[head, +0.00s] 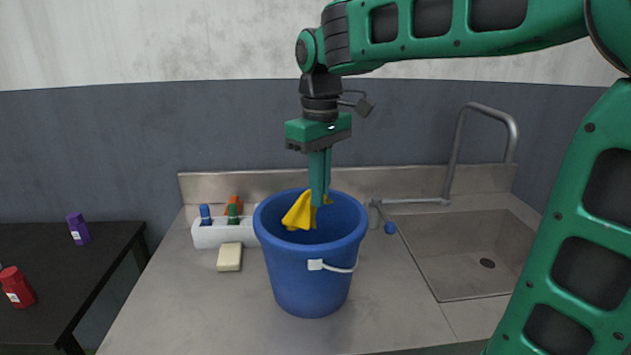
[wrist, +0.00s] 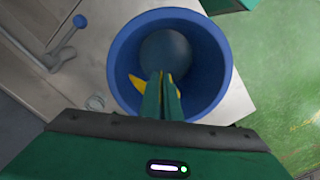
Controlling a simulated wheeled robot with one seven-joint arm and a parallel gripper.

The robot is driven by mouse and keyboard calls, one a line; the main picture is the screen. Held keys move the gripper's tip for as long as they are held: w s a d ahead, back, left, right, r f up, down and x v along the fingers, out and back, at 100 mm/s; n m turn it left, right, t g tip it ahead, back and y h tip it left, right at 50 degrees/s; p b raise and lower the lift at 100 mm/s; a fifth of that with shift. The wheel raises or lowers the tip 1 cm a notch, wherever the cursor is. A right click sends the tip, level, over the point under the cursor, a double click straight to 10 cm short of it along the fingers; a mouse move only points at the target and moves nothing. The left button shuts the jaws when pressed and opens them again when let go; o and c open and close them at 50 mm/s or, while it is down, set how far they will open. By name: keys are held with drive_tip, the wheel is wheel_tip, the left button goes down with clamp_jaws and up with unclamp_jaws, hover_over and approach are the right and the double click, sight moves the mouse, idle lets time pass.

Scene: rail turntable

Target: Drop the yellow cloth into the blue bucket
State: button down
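The blue bucket (head: 308,275) stands upright on the steel counter. The yellow cloth (head: 299,213) hangs from my gripper (head: 320,200) inside the bucket's mouth, near rim height. My gripper points straight down, its fingers close together with the cloth pinched between them. In the wrist view my gripper (wrist: 162,78) is over the open bucket (wrist: 117,65), and bits of the cloth (wrist: 137,82) show on both sides of the fingers. The lower fingertips and part of the cloth are hidden in the head view.
A white caddy (head: 212,236) with several bottles stands left of the bucket, with a pale sponge or soap block (head: 229,257) before it. A sink (head: 460,255) with a tall faucet (head: 457,150) lies to the right. A dark table (head: 75,262) at left holds purple and red bottles.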

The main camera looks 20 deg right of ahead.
drive_tip(key=shift+a+f, duration=0.1)
drive_tip(key=shift+f, duration=1.85)
drive_tip(key=c, duration=0.6)
unclamp_jaws()
drive_tip(key=shift+c, duration=0.2)
drive_tip(key=shift+r, duration=2.8)
wheel_tip(320, 180, up, 11)
drive_tip(key=shift+f, duration=0.15)
